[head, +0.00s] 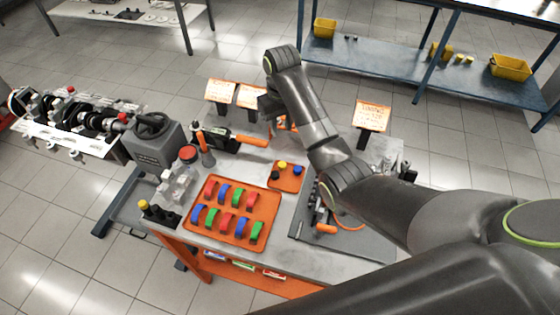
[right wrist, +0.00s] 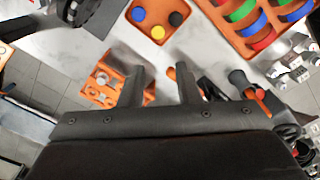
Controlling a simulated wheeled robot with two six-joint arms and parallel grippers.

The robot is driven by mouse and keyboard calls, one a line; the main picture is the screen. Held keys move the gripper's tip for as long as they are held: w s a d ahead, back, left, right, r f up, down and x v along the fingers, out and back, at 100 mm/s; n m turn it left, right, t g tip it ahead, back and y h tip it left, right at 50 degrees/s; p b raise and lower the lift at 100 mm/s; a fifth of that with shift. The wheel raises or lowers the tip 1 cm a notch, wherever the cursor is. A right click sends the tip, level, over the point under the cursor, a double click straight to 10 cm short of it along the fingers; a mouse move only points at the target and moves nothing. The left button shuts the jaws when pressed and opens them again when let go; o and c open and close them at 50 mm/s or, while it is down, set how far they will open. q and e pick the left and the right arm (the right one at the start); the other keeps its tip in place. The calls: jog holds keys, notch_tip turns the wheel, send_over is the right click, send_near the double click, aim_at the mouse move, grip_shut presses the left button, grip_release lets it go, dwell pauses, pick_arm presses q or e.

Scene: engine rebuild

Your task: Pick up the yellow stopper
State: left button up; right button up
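The yellow stopper (head: 283,164) sits in a small orange tray (head: 277,184) on the workbench, beside a blue stopper (head: 298,170) and a black stopper (head: 275,175). In the right wrist view, the yellow stopper (right wrist: 157,32) is at the top, ahead of the fingertips and apart from them. My right gripper (right wrist: 161,70) is open, with nothing between its fingers. In the head view it is partly hidden by its own arm, beyond the small tray towards the back of the bench. My left gripper is not in view.
A larger orange tray (head: 232,236) holds several coloured curved pieces beside the small tray. An orange-handled tool (head: 250,140), a clear bottle (head: 178,185) and sign stands (head: 220,91) crowd the bench. A dark mat (head: 350,243) with parts lies to the right.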

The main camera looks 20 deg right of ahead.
notch_tip(320, 180, down, 4)
jog(key=r+b, duration=0.1)
jog(key=b, duration=0.6)
send_over(282, 164)
notch_tip(282, 164, down, 5)
notch_tip(282, 164, down, 3)
jog(key=shift+f+p, duration=0.1)
jog(key=shift+p, duration=0.85)
jog(key=shift+s+f, duration=0.1)
jog(key=shift+f, duration=0.7)
jog(key=shift+f+p, duration=0.5)
jog(key=shift+f, duration=1.6)
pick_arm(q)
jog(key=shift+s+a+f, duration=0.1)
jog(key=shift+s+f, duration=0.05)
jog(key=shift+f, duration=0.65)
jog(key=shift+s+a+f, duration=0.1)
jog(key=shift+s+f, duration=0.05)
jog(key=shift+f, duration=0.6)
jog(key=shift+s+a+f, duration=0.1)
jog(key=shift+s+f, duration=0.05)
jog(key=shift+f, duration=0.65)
pick_arm(e)
grip_shut()
